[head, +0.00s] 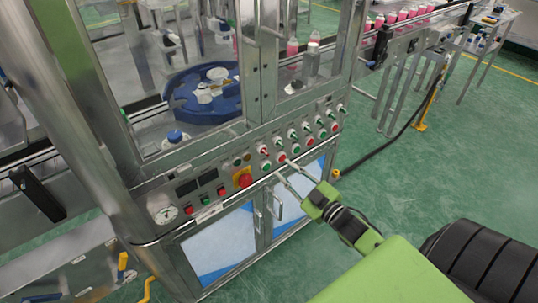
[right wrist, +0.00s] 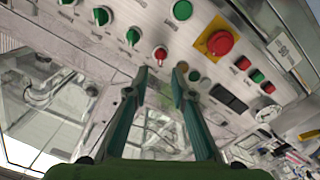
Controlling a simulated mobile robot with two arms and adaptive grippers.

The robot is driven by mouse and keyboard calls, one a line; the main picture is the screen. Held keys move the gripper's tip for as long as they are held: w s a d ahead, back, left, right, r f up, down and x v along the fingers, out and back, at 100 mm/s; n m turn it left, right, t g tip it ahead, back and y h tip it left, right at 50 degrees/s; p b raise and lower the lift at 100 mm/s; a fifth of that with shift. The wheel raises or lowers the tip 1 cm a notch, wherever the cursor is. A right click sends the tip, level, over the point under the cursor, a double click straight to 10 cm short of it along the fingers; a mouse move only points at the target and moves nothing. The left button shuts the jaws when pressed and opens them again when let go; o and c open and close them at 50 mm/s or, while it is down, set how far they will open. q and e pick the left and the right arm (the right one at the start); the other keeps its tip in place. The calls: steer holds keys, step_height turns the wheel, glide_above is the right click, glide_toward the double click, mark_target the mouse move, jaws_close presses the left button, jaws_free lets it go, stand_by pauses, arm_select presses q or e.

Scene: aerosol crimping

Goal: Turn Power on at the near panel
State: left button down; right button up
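The near panel (head: 216,200) is a sloping metal strip with rows of knobs, buttons and lamps. A red knob (head: 264,150) stands at the left end of the row of selector knobs. In the right wrist view this red knob (right wrist: 160,53) appears just beyond the gap between my fingertips. The labels are too small to read, so I cannot tell which control is Power. My right gripper (head: 283,167) is open and empty at the panel's front. Its two thin fingers also show apart in the right wrist view (right wrist: 160,77). My left gripper is not in view.
A red emergency stop on a yellow plate (head: 243,180) sits left of the knobs. Green knobs (head: 292,133) continue to the right, with red and green buttons below. Glazed machine frames rise behind. A conveyor with pink bottles (head: 403,14) runs at the back right.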

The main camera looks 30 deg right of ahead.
mark_target(267, 154)
steer(key=w, duration=0.6)
steer(key=w+a, duration=0.1)
steer(key=w, duration=0.2)
steer(key=shift+p, duration=0.35)
steer(key=shift+d, duration=0.1)
jaws_close()
